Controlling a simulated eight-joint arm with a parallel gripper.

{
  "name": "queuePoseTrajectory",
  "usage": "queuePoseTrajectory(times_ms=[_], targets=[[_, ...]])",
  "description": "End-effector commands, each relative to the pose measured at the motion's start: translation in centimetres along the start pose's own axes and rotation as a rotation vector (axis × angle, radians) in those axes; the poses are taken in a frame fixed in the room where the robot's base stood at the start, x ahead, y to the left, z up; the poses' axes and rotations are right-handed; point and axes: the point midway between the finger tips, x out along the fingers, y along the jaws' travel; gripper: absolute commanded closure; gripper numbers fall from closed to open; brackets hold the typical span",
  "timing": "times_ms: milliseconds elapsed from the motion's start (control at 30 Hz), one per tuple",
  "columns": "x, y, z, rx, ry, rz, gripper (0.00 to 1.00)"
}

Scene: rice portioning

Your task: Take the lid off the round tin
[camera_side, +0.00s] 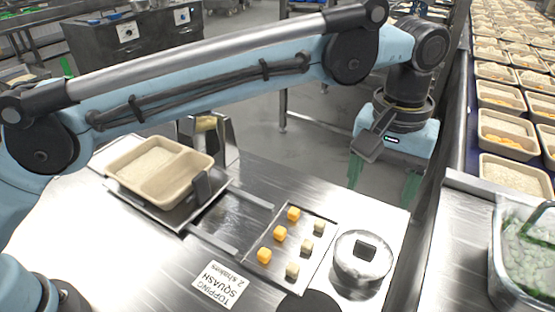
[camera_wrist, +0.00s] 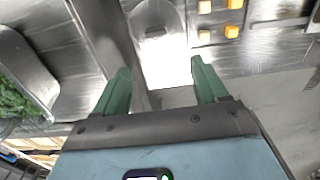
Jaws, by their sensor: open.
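The round tin (camera_side: 362,272) stands on the steel table near its right edge, to the right of the cube tray. Its lid (camera_side: 348,250) is on top, with a dark block-shaped knob (camera_side: 366,250) standing up. In the wrist view the tin (camera_wrist: 157,18) is at the top centre, partly cut off by the frame and pale against the steel. My gripper (camera_side: 383,180) hangs behind the tin and above table height, with its green fingers spread and nothing between them. In the wrist view the fingers (camera_wrist: 160,68) are apart, and the tin is beyond their tips.
A shallow tray (camera_side: 285,251) holds several orange and pale cubes. A two-compartment tray (camera_side: 148,188) with rice stands at the back left. A label card (camera_side: 220,285) lies in front. A clear bin of greens (camera_side: 528,245) is at right, beside a conveyor of filled trays.

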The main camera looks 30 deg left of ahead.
Motion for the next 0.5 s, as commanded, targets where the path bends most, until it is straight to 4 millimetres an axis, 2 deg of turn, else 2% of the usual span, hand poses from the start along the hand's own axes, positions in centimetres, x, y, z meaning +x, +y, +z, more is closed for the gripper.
queuePoseTrajectory(times_ms=[100,267,500], targets=[[0.8,1.2,0.6,0.0,-0.013,-0.012,0.28],[1.7,1.4,0.8,-0.001,-0.017,-0.016,0.28],[4.9,1.3,0.8,-0.001,-0.016,-0.015,0.28]])
